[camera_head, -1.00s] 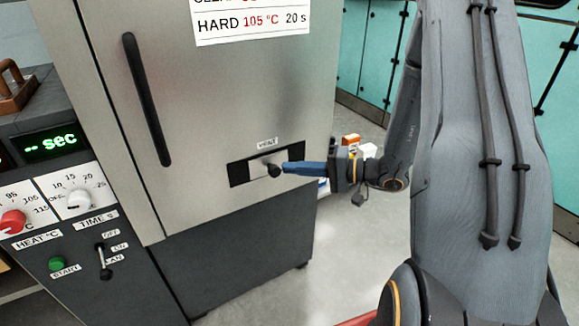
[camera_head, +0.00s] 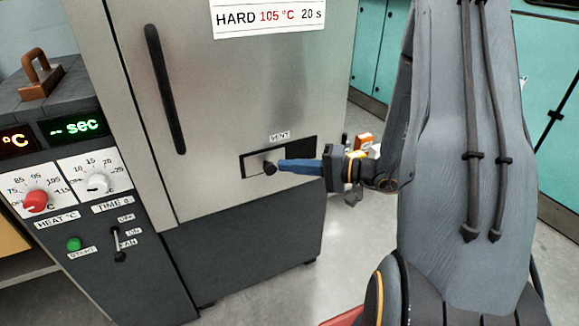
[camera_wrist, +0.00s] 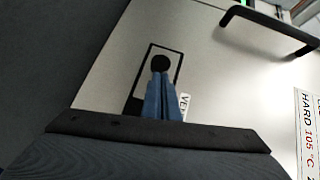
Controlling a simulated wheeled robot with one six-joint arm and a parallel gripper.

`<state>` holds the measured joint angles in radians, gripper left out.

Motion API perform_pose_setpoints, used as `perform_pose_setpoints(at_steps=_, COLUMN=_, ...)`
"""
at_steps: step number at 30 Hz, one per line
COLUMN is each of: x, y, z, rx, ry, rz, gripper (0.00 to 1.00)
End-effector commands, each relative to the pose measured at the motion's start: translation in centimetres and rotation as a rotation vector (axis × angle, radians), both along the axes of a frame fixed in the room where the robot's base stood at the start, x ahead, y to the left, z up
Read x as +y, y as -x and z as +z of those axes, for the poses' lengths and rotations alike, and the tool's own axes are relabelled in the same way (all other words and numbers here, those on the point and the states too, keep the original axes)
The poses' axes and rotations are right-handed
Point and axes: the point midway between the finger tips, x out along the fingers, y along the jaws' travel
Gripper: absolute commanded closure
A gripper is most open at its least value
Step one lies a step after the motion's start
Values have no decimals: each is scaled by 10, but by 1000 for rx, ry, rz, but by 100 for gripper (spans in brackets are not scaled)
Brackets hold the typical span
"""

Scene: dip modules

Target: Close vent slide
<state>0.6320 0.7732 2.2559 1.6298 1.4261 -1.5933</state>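The vent slide (camera_head: 257,164) is a pale plate with a black knob (camera_head: 269,168), set in a dark slot (camera_head: 300,151) under the VENT label on the steel cabinet. The plate sits toward the slot's left end; the right part of the slot shows dark. My gripper (camera_head: 281,165) has its blue fingers shut together, pointing left, with the tips at the knob's right side. In the wrist view the fingertips (camera_wrist: 160,77) meet the knob (camera_wrist: 160,63) and look pressed to it, not around it. The fingers hide part of the slot.
A black door handle (camera_head: 165,90) stands out above left of the slot. A control panel with a red heat knob (camera_head: 36,201), time dial (camera_head: 97,183), green start button (camera_head: 74,244) and fan switch (camera_head: 118,243) is at left. Open floor lies right of the cabinet.

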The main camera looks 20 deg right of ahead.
Motion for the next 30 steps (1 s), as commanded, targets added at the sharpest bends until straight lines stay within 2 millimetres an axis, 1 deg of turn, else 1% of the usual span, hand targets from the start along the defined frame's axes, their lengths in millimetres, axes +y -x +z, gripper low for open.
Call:
perform_pose_setpoints(at_steps=1, x=-11, y=-1, z=2, rx=-4, ry=3, rz=-7, gripper=100)
perform_pose_setpoints(at_steps=4, x=-32, y=-3, z=6, rx=-6, ry=5, rz=-13, gripper=100)
perform_pose_setpoints(at_steps=9, x=-62, y=22, z=11, rx=-4, ry=4, rz=-18, gripper=100)
perform_pose_setpoints(at_steps=15, x=-89, y=46, z=17, rx=-5, ry=5, rz=-14, gripper=100)
perform_pose_setpoints(at_steps=19, x=-100, y=55, z=19, rx=-5, ry=6, rz=-12, gripper=100)
perform_pose_setpoints(at_steps=24, x=-105, y=61, z=20, rx=-5, ry=5, rz=-10, gripper=100)
perform_pose_setpoints(at_steps=28, x=-105, y=61, z=20, rx=-3, ry=5, rz=-8, gripper=100)
perform_pose_setpoints(at_steps=30, x=-98, y=62, z=22, rx=13, ry=7, rz=13, gripper=100)
